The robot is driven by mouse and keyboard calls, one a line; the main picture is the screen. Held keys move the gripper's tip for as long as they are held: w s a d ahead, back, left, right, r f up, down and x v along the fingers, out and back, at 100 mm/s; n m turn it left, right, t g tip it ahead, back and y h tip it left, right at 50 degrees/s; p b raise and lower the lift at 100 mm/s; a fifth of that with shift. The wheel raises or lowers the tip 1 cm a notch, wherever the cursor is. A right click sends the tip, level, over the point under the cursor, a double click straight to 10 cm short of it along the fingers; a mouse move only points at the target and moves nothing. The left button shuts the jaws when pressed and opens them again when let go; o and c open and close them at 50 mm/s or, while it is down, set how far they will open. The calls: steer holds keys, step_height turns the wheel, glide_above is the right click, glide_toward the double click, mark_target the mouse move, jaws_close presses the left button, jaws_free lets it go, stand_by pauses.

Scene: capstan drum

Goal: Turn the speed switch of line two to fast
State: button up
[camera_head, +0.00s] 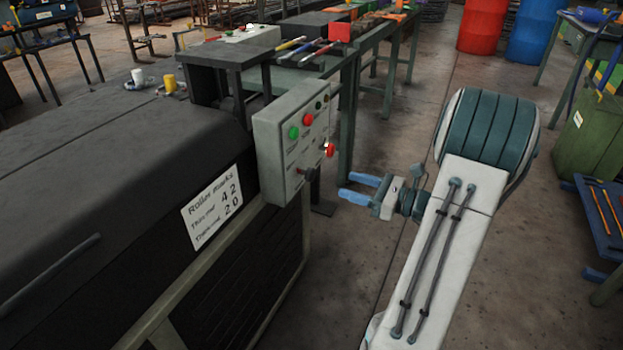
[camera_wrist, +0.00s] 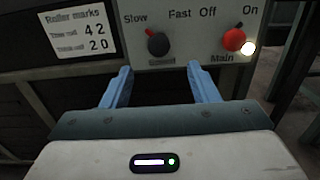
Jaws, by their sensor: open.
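The grey control box (camera_head: 292,135) is on the end of the dark machine. Its black knob (camera_wrist: 158,44) lies between the words Slow and Fast in the wrist view, and its red mark points up and left, toward Slow. The black knob (camera_head: 307,174) also shows low on the box in the head view. I cannot make out a line number. My gripper (camera_head: 347,187) is open and empty, to the right of the box. In the wrist view my gripper (camera_wrist: 159,66) has its fingers spread below the black knob, apart from it.
A red main knob (camera_wrist: 234,40) points toward On, beside a lit lamp (camera_wrist: 248,48). A roller marks sign (camera_wrist: 82,32) is left of the box. Green (camera_head: 294,133) and red (camera_head: 308,119) buttons are higher on the box. The floor (camera_head: 350,265) below my gripper is clear.

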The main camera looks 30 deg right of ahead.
mark_target(314, 174)
steer(key=b+x, duration=0.3)
steer(key=x, duration=0.9)
steer(key=shift+s, duration=0.1)
steer(key=c, duration=0.9)
steer(key=shift+d, duration=0.15)
